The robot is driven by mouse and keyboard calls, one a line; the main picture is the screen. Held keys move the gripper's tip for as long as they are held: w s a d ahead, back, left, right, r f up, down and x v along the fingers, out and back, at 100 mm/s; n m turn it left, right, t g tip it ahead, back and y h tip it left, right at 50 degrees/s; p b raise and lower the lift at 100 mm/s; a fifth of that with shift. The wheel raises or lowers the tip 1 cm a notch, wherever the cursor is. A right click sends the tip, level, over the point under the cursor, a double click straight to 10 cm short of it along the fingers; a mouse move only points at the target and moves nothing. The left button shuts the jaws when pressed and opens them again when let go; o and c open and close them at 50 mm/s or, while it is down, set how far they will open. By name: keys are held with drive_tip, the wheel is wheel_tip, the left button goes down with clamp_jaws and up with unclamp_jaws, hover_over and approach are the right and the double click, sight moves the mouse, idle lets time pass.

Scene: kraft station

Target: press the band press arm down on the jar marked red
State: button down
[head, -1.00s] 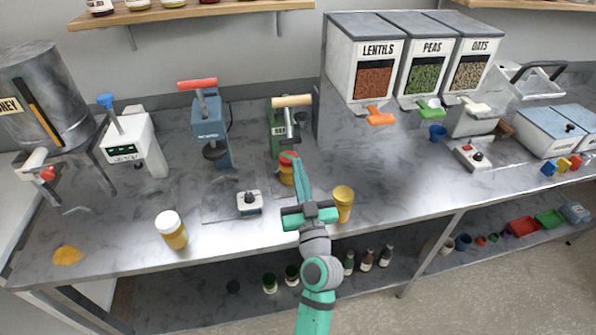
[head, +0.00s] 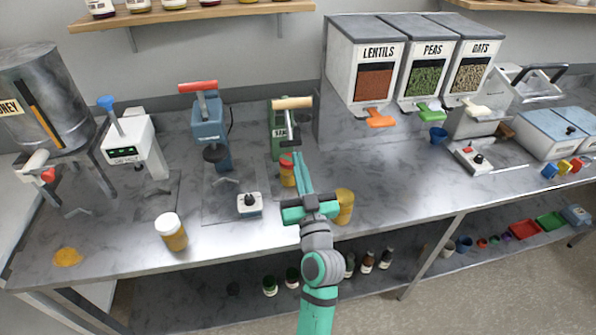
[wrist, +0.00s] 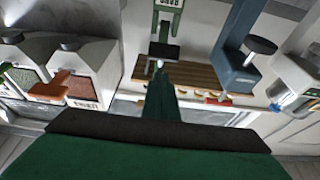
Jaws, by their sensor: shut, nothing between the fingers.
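The green press (head: 280,136), with a pale wooden handle (head: 292,102), stands towards the back of the counter; its arm looks raised. A small yellow jar with a red lid (head: 287,171) stands at its front. My gripper (head: 298,156) is shut and empty, pointing away from me just right of the jar, its tips overlapping the press area in the picture. I cannot tell if it touches anything. In the wrist view the gripper (wrist: 160,80) points up towards the green press (wrist: 168,18) and its black pad (wrist: 163,50). The jar is not clear there.
A blue press with a red handle (head: 209,120) stands to the left. Food dispensers (head: 373,65) stand right of the green press.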

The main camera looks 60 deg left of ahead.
drive_tip(key=s+d, duration=0.3)
drive_tip(key=d, duration=0.6)
drive_tip(key=shift+s+f, duration=0.15)
drive_tip(key=shift+f, duration=0.2)
drive_tip(key=shift+s, duration=0.15)
drive_tip(key=w+d+f+m+t+h, duration=0.2)
drive_tip(key=d+f+m+t+h, duration=0.8)
drive_tip(key=d+f, duration=0.95)
drive_tip(key=s+d+f+m+g+h, duration=0.2)
drive_tip(key=s+d+h, duration=0.8)
drive_tip(key=s+d, duration=0.7)
drive_tip(key=d+f+m, duration=0.1)
drive_tip(key=d+m, duration=0.1)
drive_tip(key=d, duration=0.1)
drive_tip(key=shift+s+d+f, duration=0.2)
drive_tip(key=shift+s+d, duration=0.05)
drive_tip(key=shift+d, duration=0.05)
